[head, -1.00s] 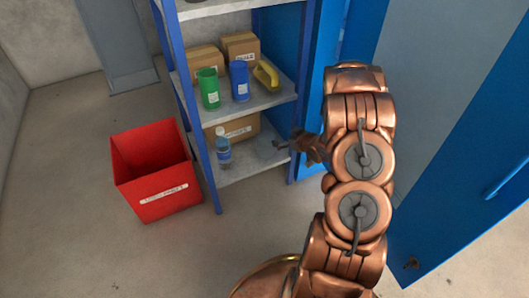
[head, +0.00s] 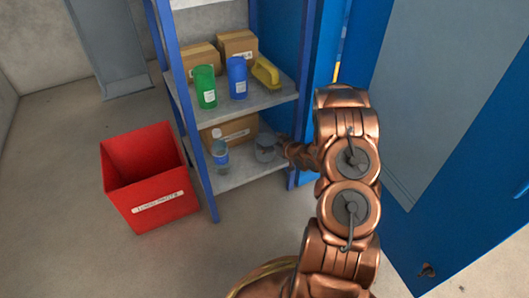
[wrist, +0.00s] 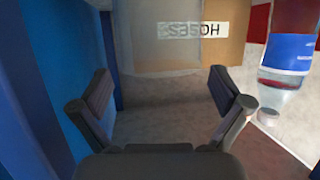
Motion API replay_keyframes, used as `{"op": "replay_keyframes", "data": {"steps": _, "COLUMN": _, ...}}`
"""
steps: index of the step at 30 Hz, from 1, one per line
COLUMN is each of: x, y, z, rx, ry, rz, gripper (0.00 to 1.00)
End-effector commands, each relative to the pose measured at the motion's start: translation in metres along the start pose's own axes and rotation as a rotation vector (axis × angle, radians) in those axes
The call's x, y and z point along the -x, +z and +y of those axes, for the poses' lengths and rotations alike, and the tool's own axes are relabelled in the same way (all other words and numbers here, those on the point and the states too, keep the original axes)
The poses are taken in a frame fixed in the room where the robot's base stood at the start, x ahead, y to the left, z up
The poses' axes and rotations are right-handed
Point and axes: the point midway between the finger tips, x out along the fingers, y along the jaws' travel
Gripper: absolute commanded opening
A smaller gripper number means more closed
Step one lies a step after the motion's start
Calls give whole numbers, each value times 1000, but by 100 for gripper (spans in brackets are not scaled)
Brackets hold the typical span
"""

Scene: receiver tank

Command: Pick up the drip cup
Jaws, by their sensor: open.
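A clear, see-through cup (head: 265,148) stands on the lower shelf, to the right of a water bottle. In the wrist view, which looks upside down, the clear cup (wrist: 160,38) is at the top centre. It lies ahead of my gripper (wrist: 160,78), whose two fingers are open and apart with nothing held between them. In the head view my gripper (head: 284,145) is at the lower shelf, close to the cup's right side and partly hidden by my wrist.
The water bottle (head: 220,152) stands close to the clear cup's left. A cardboard box (head: 230,132) labelled HOSES sits behind. A yellow object (head: 265,73) lies above. The blue cabinet side (wrist: 40,80) is near my gripper. A red bin (head: 150,180) stands on the floor.

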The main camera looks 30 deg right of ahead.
Motion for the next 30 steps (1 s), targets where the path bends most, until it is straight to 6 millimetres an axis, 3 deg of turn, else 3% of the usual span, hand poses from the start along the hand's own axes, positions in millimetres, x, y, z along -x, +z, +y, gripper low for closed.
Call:
{"op": "replay_keyframes", "data": {"steps": 7, "x": -15, "y": 3, "z": -2, "rx": 1, "ry": -3, "rz": 0, "gripper": 100}}
{"op": "replay_keyframes", "data": {"steps": 16, "x": -52, "y": 8, "z": -3, "rx": 2, "ry": -5, "rz": 1, "gripper": 100}}
{"op": "replay_keyframes", "data": {"steps": 24, "x": -56, "y": 5, "z": -2, "rx": 0, "ry": -4, "rz": -1, "gripper": 100}}
{"op": "replay_keyframes", "data": {"steps": 30, "x": -56, "y": 5, "z": -2, "rx": 1, "ry": -4, "rz": -1, "gripper": 80}}
